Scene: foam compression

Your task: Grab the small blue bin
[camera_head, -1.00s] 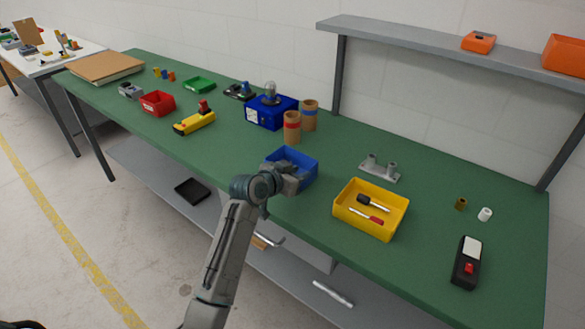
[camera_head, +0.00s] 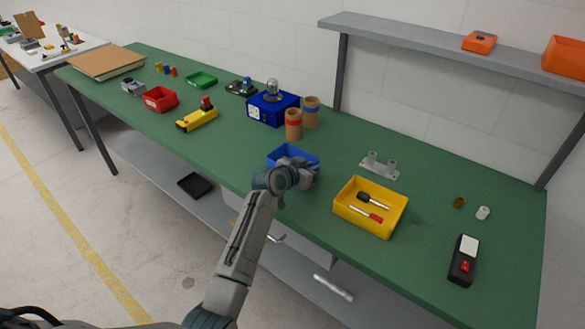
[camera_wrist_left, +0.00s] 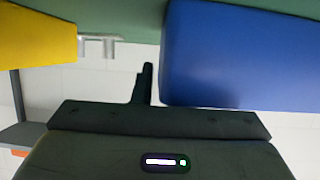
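The small blue bin (camera_head: 286,153) stands on the green workbench (camera_head: 430,175) near its front edge. My left gripper (camera_head: 303,175) is at the bin's near side and covers much of it in the head view. In the left wrist view the bin's blue wall (camera_wrist_left: 240,55) fills the upper right. One dark gripper finger (camera_wrist_left: 146,85) shows just left of that wall, with a thin gap between them. The other finger is hidden, so I cannot tell how far the gripper is open. My right gripper is not in view.
A yellow bin (camera_head: 345,208) with two tools stands close to the right. Two brown cylinders (camera_head: 293,125) and a larger blue box (camera_head: 262,113) stand behind. A grey twin-post fixture (camera_head: 380,167) is to the right. Bare bench lies between them.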

